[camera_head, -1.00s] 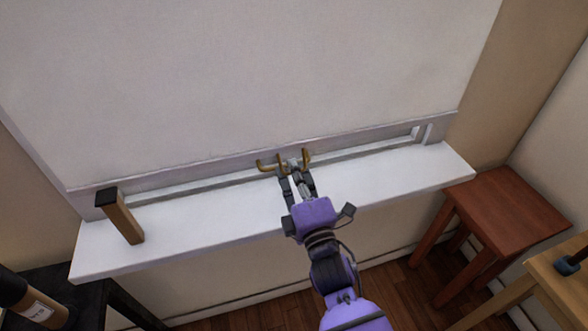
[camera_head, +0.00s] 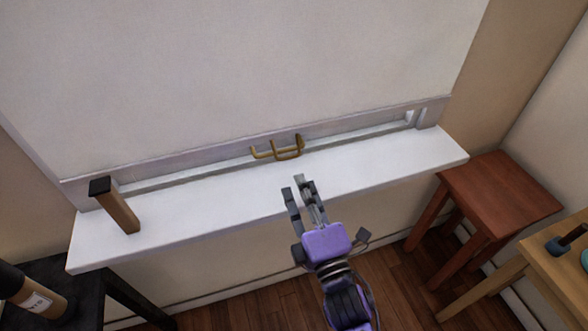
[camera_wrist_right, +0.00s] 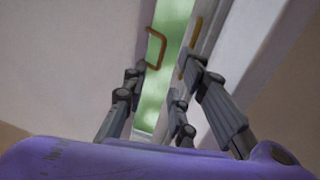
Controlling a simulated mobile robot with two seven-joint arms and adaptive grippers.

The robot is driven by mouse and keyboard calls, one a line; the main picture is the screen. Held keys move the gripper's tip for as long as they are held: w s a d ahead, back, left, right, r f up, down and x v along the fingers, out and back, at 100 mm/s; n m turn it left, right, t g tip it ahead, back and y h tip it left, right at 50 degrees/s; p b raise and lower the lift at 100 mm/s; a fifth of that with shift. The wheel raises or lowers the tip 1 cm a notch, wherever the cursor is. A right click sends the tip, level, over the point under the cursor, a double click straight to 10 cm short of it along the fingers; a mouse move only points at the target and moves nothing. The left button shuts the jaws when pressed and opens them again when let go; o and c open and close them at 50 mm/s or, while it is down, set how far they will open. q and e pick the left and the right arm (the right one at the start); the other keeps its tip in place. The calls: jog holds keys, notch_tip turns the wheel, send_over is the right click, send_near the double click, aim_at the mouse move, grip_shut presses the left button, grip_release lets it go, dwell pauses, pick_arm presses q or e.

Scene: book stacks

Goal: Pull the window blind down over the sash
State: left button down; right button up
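The pale window blind (camera_head: 260,70) hangs over nearly the whole window, its bottom bar (camera_head: 180,163) just above the white sill. Two brass handles (camera_head: 277,147) overlap near the middle of the bottom edge. In the right wrist view, one brass handle (camera_wrist_right: 157,48) is on the blind's side and another (camera_wrist_right: 189,50) on the sash rail's side, with a strip of green glass (camera_wrist_right: 158,85) between them. My right gripper (camera_head: 296,184) is open and empty, over the sill's front edge, apart from the handles. My left gripper is out of view.
The white sill (camera_head: 360,170) carries an upright wooden block with a dark top (camera_head: 116,205) at its left. A red-brown stool (camera_head: 500,190) stands at right, a light wooden table (camera_head: 560,260) in front of it. A dark table with a bottle (camera_head: 35,290) is at lower left.

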jog(key=shift+v, duration=1.4)
